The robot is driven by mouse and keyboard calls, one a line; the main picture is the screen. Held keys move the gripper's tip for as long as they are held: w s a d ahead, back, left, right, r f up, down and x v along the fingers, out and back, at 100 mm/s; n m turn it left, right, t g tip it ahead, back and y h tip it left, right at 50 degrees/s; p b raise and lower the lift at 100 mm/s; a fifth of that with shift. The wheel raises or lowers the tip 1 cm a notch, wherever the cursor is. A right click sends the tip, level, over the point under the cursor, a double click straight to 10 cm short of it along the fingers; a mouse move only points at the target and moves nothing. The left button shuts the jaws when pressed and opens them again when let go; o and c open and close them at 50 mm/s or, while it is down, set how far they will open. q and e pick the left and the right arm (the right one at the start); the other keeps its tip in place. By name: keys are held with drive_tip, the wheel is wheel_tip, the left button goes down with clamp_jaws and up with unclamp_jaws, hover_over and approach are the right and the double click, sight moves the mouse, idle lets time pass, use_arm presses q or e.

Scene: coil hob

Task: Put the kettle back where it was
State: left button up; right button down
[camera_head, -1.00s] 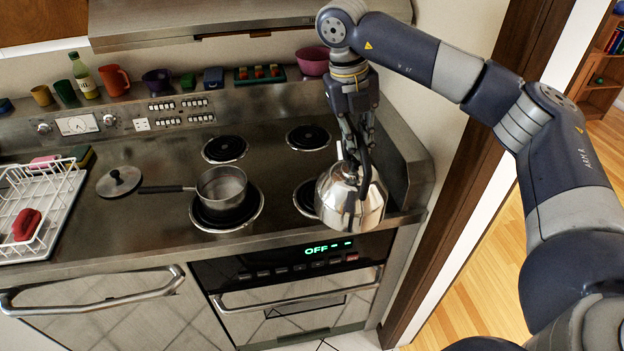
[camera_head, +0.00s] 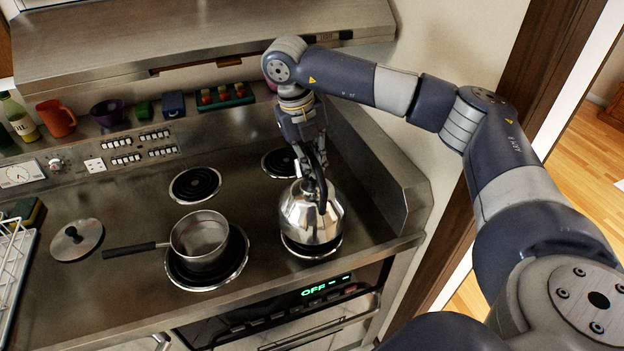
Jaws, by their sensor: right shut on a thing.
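The shiny metal kettle (camera_head: 306,217) is upright over the front right coil burner (camera_head: 311,248), whose rim shows below its base. I cannot tell whether the kettle touches the coil or is just above it. My right gripper (camera_head: 318,185) is shut on the kettle's dark handle from above and hides part of the handle and lid. My left gripper is not in view.
A saucepan (camera_head: 199,236) sits on the front left burner, its handle pointing left. A lid (camera_head: 75,240) lies on the hob left of it. The back burners (camera_head: 195,184) are bare. A raised metal side panel (camera_head: 385,180) stands right of the kettle, and a hood (camera_head: 200,40) overhangs the back.

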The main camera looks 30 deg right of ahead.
sight(313, 179)
drive_tip(key=shift+f, duration=0.65)
wheel_tip(313, 179, down, 2)
drive_tip(key=shift+f+p, duration=0.15)
drive_tip(key=shift+p, duration=0.6)
drive_tip(key=shift+w+f, duration=0.1)
drive_tip(key=shift+f, duration=0.5)
drive_tip(key=c, duration=1.6)
unclamp_jaws()
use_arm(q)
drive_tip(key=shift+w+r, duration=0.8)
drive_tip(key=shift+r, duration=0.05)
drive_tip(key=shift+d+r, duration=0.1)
